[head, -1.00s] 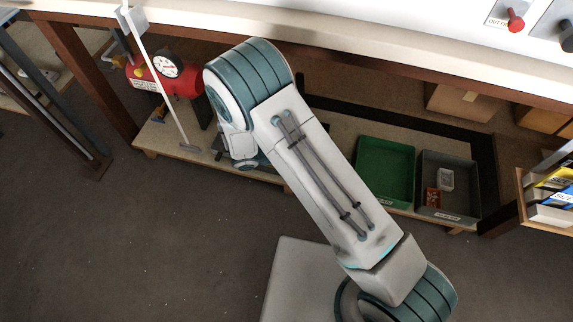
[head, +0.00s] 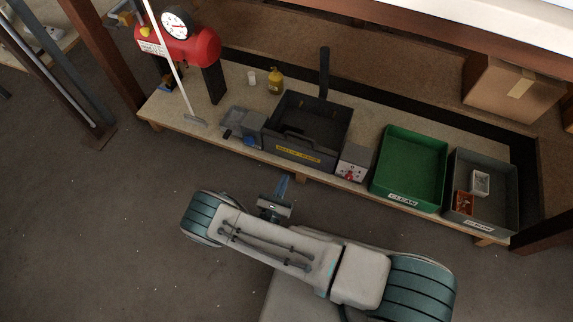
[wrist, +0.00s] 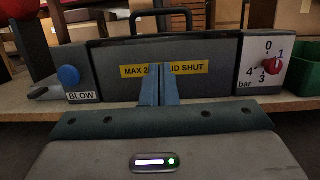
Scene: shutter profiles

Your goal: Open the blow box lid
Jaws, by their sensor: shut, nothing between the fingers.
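The blow box (head: 296,157) is a dark grey box with a yellow label, on the low shelf in the head view. Its front fills the middle of the wrist view (wrist: 215,52), where the label reads partly "MAX 2 … SHUT". A dark handle (wrist: 133,24) stands above its top edge. I cannot tell clearly how the lid sits. My gripper (head: 282,186) is in front of the shelf, apart from the box. Its two blue fingers (wrist: 159,84) are shut and empty, pointing at the label and covering its middle.
A blue button marked BLOW (wrist: 69,75) is left of the box, a red pressure knob (wrist: 271,65) right. Green (head: 408,165) and grey (head: 483,190) trays stand further right. A red tank (head: 192,47) and white pole (head: 168,65) are left.

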